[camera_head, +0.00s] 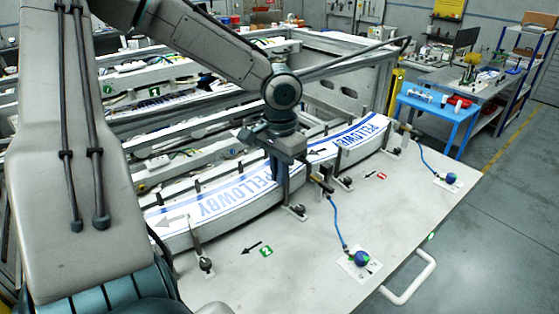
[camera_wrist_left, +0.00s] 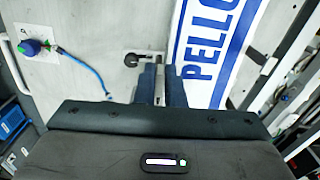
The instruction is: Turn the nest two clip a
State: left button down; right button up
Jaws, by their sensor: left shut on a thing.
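My left gripper (camera_head: 283,180) is over the front edge of the near white label stack (camera_head: 235,203) with blue "PELLOWBY" print. In the left wrist view its two dark fingers (camera_wrist_left: 159,84) are shut on a thin grey metal clip lever. The foot and dark knob of that clip (camera_wrist_left: 131,60) show just beyond the fingers, beside the stack. In the head view the clip's foot (camera_head: 297,210) sits on the bench by the stack's right end; its upper part is hidden by the gripper. Another clip (camera_head: 205,264) stands at the stack's left end. My right gripper is out of view.
A second label stack (camera_head: 350,140) lies beyond, with more clips (camera_head: 345,182) along its front. A blue knob (camera_head: 361,258) with a blue cable stands on the bench front, another (camera_head: 450,179) to the right. The bench top (camera_head: 225,285) in front is mostly clear.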

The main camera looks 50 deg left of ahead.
pick_arm(q)
jog(key=shift+w+r, duration=0.1)
jog(key=shift+r, duration=0.05)
jog(key=c, duration=1.5)
grip_release()
jog(key=shift+r, duration=0.45)
notch_tip(320, 180, up, 10)
jog(key=shift+f+b, duration=0.1)
jog(key=shift+b, duration=1.15)
